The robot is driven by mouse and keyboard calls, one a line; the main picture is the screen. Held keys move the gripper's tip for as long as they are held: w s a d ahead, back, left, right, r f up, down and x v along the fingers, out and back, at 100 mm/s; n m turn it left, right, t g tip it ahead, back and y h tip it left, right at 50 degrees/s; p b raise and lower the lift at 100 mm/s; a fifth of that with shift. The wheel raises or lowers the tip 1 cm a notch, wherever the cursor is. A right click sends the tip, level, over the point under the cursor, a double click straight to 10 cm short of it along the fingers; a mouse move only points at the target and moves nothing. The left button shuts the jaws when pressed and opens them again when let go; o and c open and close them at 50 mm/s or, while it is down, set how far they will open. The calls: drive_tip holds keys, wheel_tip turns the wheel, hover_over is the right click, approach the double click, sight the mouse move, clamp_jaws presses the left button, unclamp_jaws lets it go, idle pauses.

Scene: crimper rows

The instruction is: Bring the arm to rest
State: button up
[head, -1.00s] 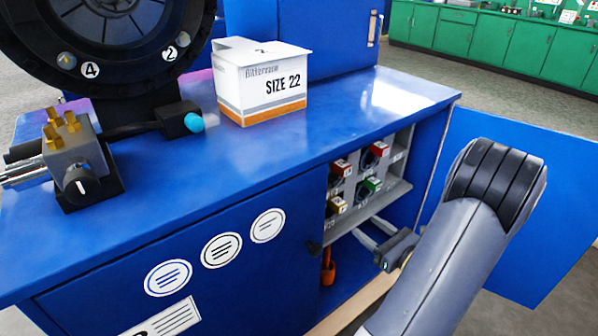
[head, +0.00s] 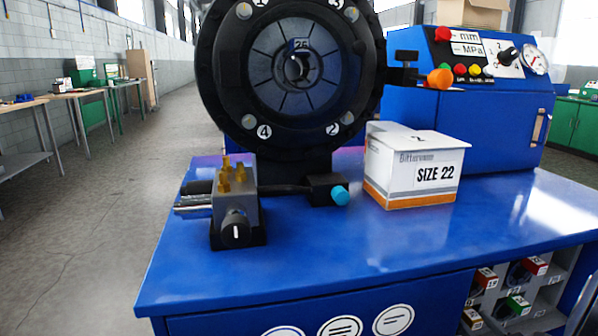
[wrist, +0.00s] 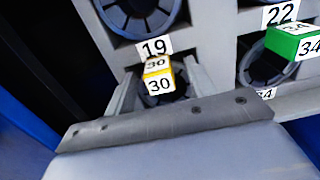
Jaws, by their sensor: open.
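My gripper (wrist: 160,74) shows in the wrist view, its two grey fingers apart, inside the open shelf of the cabinet. A yellow-and-white block (wrist: 159,76) marked 30 shows between the fingers, in front of a dark round part under the label 19. I cannot tell whether a finger touches it. In the head view my gripper is not in view.
A green block (wrist: 293,43) marked 34 sits to the right of the fingers. On the blue cabinet top (head: 400,240) stand a white SIZE 22 box (head: 412,170), a valve block (head: 236,212) and a large black round crimper head (head: 293,70). Open floor (head: 100,220) lies left.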

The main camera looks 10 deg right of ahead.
drive_tip(key=s+d+p, duration=0.1)
drive_tip(key=s+p, duration=0.2)
drive_tip(key=s, duration=0.7)
drive_tip(key=w+b, duration=0.1)
drive_tip(key=w, duration=0.2)
drive_tip(key=w+b, duration=0.1)
drive_tip(key=w, duration=0.3)
drive_tip(key=w+a+b, duration=0.1)
drive_tip(key=w, duration=0.3)
drive_tip(key=shift+a, duration=0.1)
drive_tip(key=s, duration=0.4)
drive_tip(key=shift+d, duration=0.3)
drive_tip(key=shift+s, duration=0.95)
